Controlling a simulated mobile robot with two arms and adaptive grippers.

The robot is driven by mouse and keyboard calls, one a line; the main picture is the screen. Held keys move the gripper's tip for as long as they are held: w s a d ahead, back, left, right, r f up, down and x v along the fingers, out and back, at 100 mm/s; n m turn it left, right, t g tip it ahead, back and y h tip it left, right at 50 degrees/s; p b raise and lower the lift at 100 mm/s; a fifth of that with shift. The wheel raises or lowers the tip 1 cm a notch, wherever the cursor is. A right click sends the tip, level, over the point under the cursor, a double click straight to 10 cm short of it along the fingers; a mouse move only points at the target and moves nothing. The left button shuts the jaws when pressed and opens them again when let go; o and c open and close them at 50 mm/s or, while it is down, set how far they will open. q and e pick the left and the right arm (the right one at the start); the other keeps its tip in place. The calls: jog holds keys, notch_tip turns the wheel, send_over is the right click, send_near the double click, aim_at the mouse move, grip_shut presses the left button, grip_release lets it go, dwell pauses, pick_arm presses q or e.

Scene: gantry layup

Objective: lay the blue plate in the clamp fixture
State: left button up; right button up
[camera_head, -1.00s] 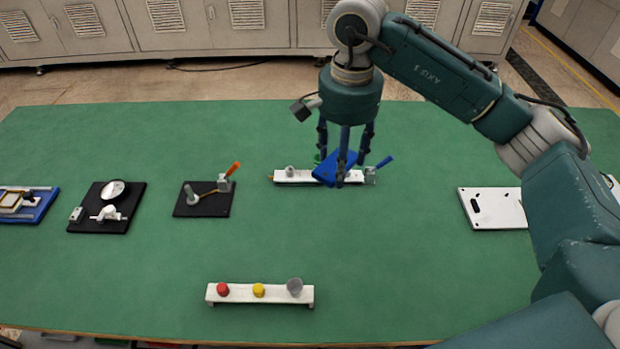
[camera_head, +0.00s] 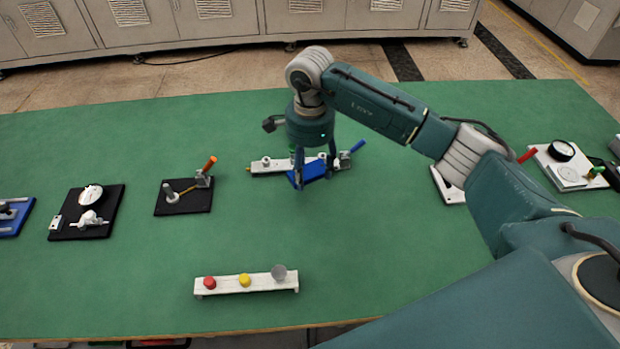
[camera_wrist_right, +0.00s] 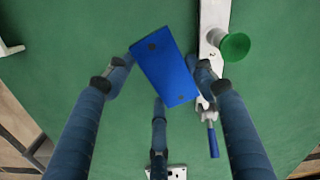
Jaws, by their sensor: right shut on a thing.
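The blue plate (camera_head: 313,171) is a flat rectangle with two dark holes. My right gripper (camera_head: 315,177) is shut on it, and the wrist view shows the plate (camera_wrist_right: 165,68) between the fingers, turned at an angle. The clamp fixture (camera_head: 266,167) appears to be the white rail with a blue-handled clamp (camera_head: 347,156) and a green knob. In the wrist view the rail (camera_wrist_right: 210,42) runs beside the plate's right side, with the green knob (camera_wrist_right: 234,47) clear of the plate. The plate's height above the table is hard to tell. My left gripper is out of view.
A black base with an orange-handled clamp (camera_head: 184,196) and a black gauge stand (camera_head: 86,212) stand left. A white button bar (camera_head: 246,284) lies in front. A white plate (camera_head: 447,186) and a gauge board (camera_head: 567,167) are right. The green table (camera_head: 370,260) between is clear.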

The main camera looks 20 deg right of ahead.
aim_at(310, 174)
jog(key=shift+f, duration=0.6)
notch_tip(310, 174, down, 3)
jog(key=shift+f+p, duration=0.2)
jog(key=shift+p, duration=0.2)
jog(key=shift+f, duration=0.25)
jog(key=o, duration=1.3)
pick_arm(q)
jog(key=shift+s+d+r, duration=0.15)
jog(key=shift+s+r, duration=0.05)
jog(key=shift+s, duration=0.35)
pick_arm(e)
jog(key=shift+o, duration=0.2)
